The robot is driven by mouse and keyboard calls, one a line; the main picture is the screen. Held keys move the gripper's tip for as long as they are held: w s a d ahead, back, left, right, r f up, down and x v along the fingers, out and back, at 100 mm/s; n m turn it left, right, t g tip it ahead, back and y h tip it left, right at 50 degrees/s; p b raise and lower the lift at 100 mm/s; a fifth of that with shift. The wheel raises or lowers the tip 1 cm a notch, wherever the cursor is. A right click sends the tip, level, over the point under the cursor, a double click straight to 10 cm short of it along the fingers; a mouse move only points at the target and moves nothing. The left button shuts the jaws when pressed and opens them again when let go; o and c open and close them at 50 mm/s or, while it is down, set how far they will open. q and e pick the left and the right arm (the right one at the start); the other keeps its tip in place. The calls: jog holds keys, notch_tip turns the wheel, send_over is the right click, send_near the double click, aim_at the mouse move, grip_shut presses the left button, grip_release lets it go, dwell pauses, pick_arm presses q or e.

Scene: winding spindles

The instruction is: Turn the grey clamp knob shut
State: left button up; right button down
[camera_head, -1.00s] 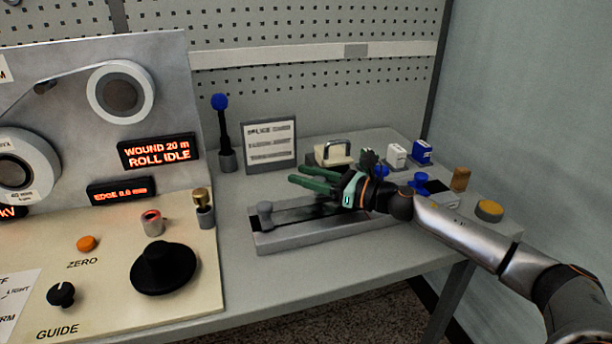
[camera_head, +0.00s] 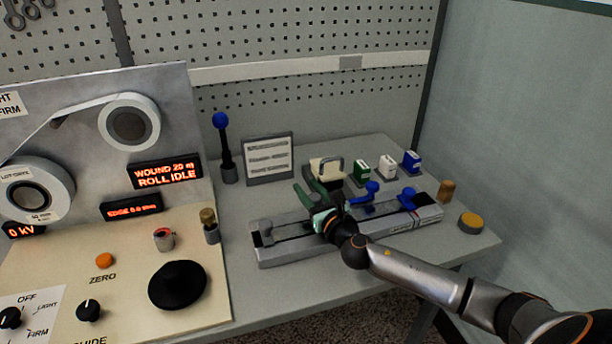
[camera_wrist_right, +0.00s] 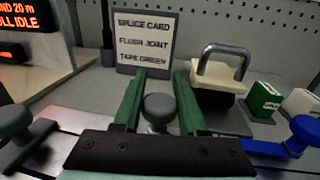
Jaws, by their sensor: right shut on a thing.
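My right gripper (camera_head: 311,197) reaches over the grey splicing block (camera_head: 285,255) from the front right. In the right wrist view its two green fingers (camera_wrist_right: 156,92) stand on either side of a round grey clamp knob (camera_wrist_right: 160,108), closed on it. In the head view this knob is hidden behind my fingers and hand. A second grey knob (camera_head: 265,228) stands at the left end of the block, and it also shows at the left edge of the right wrist view (camera_wrist_right: 14,122). My left gripper is not in view.
A blue clamp knob (camera_head: 372,188) sits to the right on the block. Behind are a cream object with a metal handle (camera_head: 327,170), a splice card (camera_head: 268,158) and small green, white and blue boxes (camera_head: 388,165). The winder panel (camera_head: 130,260) stands at left.

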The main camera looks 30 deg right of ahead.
jog(key=m+h, duration=0.1)
jog(key=m+h+p, duration=0.1)
jog(key=shift+d+r+g+h+p, duration=0.15)
jog(key=shift+r+g+h+p, duration=0.15)
jog(key=shift+h, duration=0.1)
jog(key=m+h, duration=0.1)
jog(key=m+g+h+p, duration=0.1)
jog(key=h, duration=0.2)
jog(key=shift+s+d+f+m+g, duration=0.2)
jog(key=shift+d+m+g, duration=0.1)
jog(key=shift+m, duration=0.1)
jog(key=m+g+h, duration=0.2)
jog(key=h, duration=0.1)
jog(key=shift+s+d+m+p, duration=0.15)
jog(key=shift+d+m+p, duration=0.15)
jog(key=shift+d+p, duration=0.1)
jog(key=shift+s+d+m+g+h, duration=0.15)
jog(key=shift+m+g+h, duration=0.7)
jog(key=shift+g, duration=0.15)
jog(key=shift+s+d+m+g+h, duration=0.1)
jog(key=shift+s+m+g+h, duration=0.05)
jog(key=shift+m+g+h, duration=0.75)
jog(key=shift+s+d+g, duration=0.1)
jog(key=shift+g, duration=0.3)
jog(key=shift+c, duration=2.3)
grip_release()
jog(key=shift+f, duration=0.1)
